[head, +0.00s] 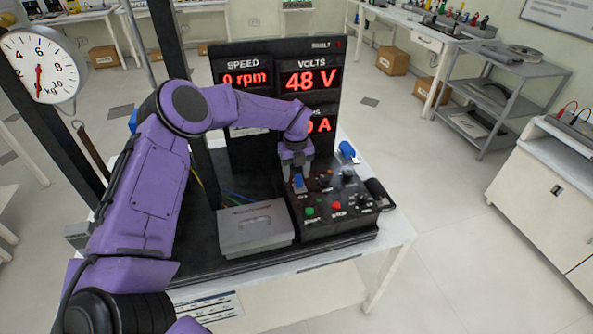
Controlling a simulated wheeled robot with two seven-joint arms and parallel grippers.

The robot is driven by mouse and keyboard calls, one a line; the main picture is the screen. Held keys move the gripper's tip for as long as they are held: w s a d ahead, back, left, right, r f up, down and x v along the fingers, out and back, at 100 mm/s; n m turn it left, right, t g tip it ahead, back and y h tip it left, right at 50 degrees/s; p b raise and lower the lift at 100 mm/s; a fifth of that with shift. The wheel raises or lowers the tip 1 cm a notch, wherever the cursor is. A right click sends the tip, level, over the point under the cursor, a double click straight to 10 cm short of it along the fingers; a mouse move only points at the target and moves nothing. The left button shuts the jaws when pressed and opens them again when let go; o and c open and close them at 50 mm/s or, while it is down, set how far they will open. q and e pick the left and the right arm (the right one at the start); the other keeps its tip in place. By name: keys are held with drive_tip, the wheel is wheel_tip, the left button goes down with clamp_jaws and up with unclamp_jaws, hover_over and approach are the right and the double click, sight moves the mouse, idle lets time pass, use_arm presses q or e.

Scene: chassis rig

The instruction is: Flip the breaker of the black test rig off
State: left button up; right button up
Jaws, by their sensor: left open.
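The black test rig stands on a white table, with a dark display panel (262,110) reading 0 rpm and 48 V. Its black control box (335,215) carries a green button (310,212), a red button (336,206) and several dark knobs. My left gripper (299,184) points down at the box's back left part, close above or at a small blue part (299,181). The gripper is open; whether it touches anything I cannot tell. The breaker is not clearly made out; the gripper may hide it. My right gripper is not in view.
A grey box (252,230) sits left of the control box. A dark cylinder (378,192) and a blue object (347,150) are at its right. A dark post and a dial scale (40,68) stand at left.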

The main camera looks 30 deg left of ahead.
sight(300, 174)
use_arm(q)
drive_tip(key=w+f, duration=0.2)
drive_tip(key=f, duration=0.1)
drive_tip(key=shift+w, duration=0.1)
drive_tip(key=shift+s+r, duration=0.25)
drive_tip(key=shift+s, duration=0.15)
drive_tip(key=shift+c, duration=1)
drive_tip(key=shift+s+r, duration=0.1)
drive_tip(key=shift+s, duration=0.05)
drive_tip(key=c, duration=0.5)
clamp_jaws()
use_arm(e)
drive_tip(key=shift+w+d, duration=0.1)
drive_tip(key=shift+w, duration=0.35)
